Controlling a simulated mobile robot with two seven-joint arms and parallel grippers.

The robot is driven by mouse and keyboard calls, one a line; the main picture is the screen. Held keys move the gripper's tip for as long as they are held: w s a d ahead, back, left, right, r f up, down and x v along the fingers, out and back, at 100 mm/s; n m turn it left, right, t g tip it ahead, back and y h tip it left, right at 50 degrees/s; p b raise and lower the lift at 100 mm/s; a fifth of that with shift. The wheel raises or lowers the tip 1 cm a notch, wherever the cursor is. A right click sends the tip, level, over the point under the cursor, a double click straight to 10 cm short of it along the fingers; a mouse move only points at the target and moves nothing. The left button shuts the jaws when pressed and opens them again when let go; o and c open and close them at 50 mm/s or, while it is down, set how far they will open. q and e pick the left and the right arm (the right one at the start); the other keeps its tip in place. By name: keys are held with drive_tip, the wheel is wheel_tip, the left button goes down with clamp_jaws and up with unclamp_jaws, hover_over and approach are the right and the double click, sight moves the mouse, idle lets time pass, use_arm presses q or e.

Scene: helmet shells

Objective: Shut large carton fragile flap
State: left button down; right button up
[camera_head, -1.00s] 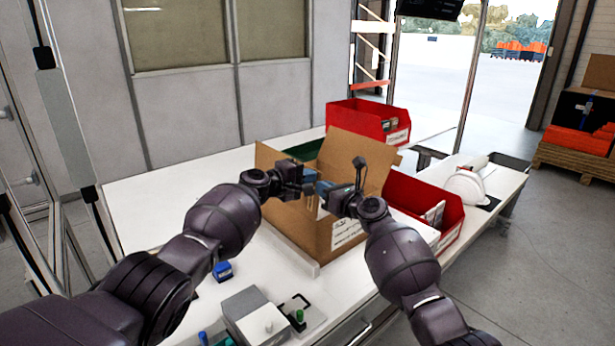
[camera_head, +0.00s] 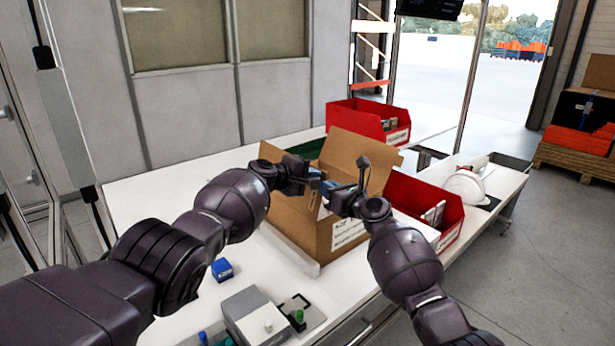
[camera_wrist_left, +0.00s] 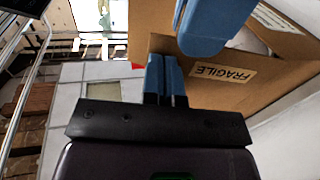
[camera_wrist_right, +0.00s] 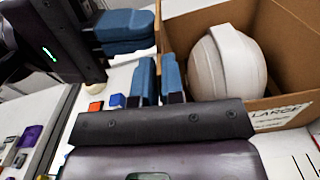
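The large brown carton (camera_head: 300,225) stands open on the white table. One tall flap (camera_head: 352,160) stands up at its far right side in the head view. A FRAGILE label (camera_wrist_left: 223,73) shows on a brown carton panel in the left wrist view. My left gripper (camera_head: 318,180) is over the carton opening with its blue fingers together, holding nothing visible. A white helmet shell (camera_wrist_right: 228,65) lies inside the carton.
Red bins stand behind (camera_head: 368,118) and to the right (camera_head: 428,210) of the carton. A white helmet (camera_head: 466,186) is further right. A blue block (camera_head: 222,270) and a grey device (camera_head: 250,312) are in front.

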use_arm(q)
drive_tip(key=shift+d, duration=0.1)
use_arm(e)
drive_tip(key=o, duration=0.4)
drive_tip(key=shift+s+a+r, duration=0.15)
drive_tip(key=shift+a, duration=0.25)
drive_tip(key=shift+s+a+r, duration=0.1)
drive_tip(key=shift+s+a, duration=0.05)
drive_tip(key=shift+a, duration=0.25)
use_arm(q)
drive_tip(key=shift+f, duration=0.1)
use_arm(e)
drive_tip(key=shift+d, duration=0.1)
